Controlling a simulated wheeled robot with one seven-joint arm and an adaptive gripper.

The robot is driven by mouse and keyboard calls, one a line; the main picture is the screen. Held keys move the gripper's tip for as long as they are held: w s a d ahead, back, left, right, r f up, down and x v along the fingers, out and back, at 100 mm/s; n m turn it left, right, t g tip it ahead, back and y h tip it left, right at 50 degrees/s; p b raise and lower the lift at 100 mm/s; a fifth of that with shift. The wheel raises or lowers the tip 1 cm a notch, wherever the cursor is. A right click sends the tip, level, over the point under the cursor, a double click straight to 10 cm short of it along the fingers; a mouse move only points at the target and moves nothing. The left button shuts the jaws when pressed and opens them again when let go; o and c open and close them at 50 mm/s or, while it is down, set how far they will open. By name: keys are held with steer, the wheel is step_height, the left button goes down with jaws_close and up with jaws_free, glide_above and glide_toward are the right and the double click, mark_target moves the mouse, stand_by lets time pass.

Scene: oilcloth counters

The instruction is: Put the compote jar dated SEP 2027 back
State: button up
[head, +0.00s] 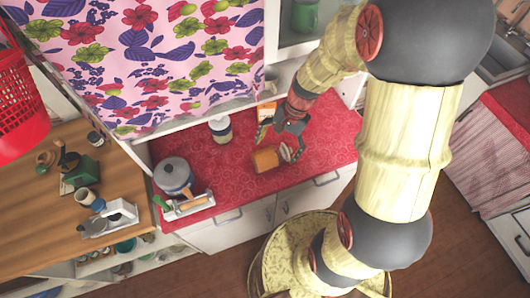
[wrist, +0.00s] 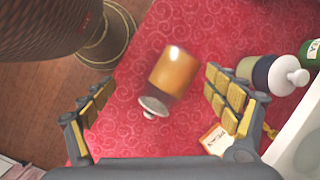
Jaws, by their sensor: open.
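An orange-filled glass jar (head: 265,159) with a pale lid lies on its side on the red patterned counter (head: 325,150). In the wrist view the jar (wrist: 173,72) lies between my spread fingers, its lid toward my palm. No date can be read on it. My gripper (head: 281,140) is open and empty, over the counter close to the jar. An orange and white label or packet (wrist: 215,140) lies near my right finger in the wrist view. I cannot tell which jar is dated SEP 2027.
A white-topped container with a dark band (head: 220,129) stands behind the jar. A grey pot (head: 173,174) and a white rack (head: 190,204) are at the left. A floral curtain (head: 150,50) hangs above the counter's back. The counter's right part is clear.

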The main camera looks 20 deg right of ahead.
mark_target(271, 151)
steer(key=w+f+m, duration=0.1)
steer(key=f+m, duration=0.1)
steer(key=w+f+m+p, duration=0.1)
steer(key=f+m, duration=0.1)
steer(key=w+f+m+y, duration=0.1)
steer(key=w+f+m, duration=0.1)
steer(key=m, duration=0.1)
steer(key=shift+d+f+t+p, duration=0.15)
steer(key=shift+d+t+p, duration=0.15)
steer(key=shift+d+p, duration=0.1)
steer(key=x, duration=0.7)
steer(key=shift+s+a+f+b, duration=0.15)
steer(key=shift+a+b, duration=0.2)
steer(key=shift+c, duration=0.5)
steer(key=c, duration=1.9)
steer(key=shift+c, duration=0.6)
